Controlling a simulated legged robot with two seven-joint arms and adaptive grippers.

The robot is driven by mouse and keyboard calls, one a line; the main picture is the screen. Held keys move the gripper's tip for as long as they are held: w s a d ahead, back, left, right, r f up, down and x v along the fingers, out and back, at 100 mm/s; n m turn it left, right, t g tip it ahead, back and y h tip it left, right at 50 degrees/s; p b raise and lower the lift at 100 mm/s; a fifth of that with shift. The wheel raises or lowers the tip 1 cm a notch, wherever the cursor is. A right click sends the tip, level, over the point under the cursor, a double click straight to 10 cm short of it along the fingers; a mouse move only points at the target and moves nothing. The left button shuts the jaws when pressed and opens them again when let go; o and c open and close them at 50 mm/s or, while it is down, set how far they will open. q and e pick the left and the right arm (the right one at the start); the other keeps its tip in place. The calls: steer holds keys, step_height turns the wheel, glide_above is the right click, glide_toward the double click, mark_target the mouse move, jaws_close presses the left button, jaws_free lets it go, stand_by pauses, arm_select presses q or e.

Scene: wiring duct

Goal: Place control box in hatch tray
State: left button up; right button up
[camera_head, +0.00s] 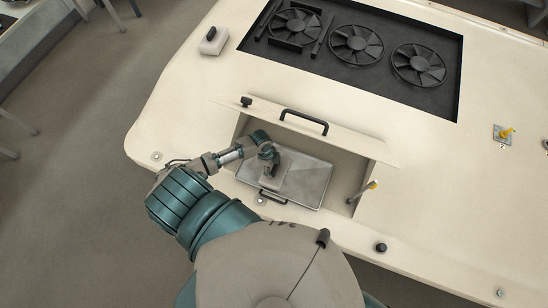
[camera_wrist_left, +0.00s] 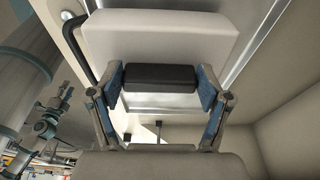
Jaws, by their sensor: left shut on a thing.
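My left gripper (camera_head: 271,168) is inside the open hatch recess, over the grey metal hatch tray (camera_head: 313,185). In the left wrist view its two blue-padded fingers (camera_wrist_left: 160,88) are shut on the black grip (camera_wrist_left: 160,77) of the pale control box (camera_wrist_left: 160,35). In the head view the control box (camera_head: 293,178) shows partly under the gripper, within the tray's outline. I cannot tell whether it touches the tray floor. The gripper hides part of the box and tray. My right gripper is not in view.
The raised hatch lid (camera_head: 345,138) has a black handle (camera_head: 304,121). Another pale box with a black top (camera_head: 213,40) sits at upper left. Several fans (camera_head: 356,44) lie in a dark recess behind.

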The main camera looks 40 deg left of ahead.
arm_select(q)
steer(key=shift+w+d+r+y, duration=0.15)
steer(key=shift+d+r+y, duration=0.15)
steer(key=shift+d+y, duration=0.25)
steer(key=shift+f, duration=0.55)
steer(key=shift+a+f, duration=0.1)
steer(key=shift+f, duration=0.35)
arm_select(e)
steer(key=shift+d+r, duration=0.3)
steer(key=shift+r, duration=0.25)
arm_select(q)
steer(key=o, duration=1.8)
steer(key=shift+a+f, duration=0.1)
steer(key=shift+a, duration=0.1)
steer(key=shift+c, duration=0.2)
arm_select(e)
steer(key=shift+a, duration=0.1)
arm_select(q)
steer(key=shift+d, duration=0.1)
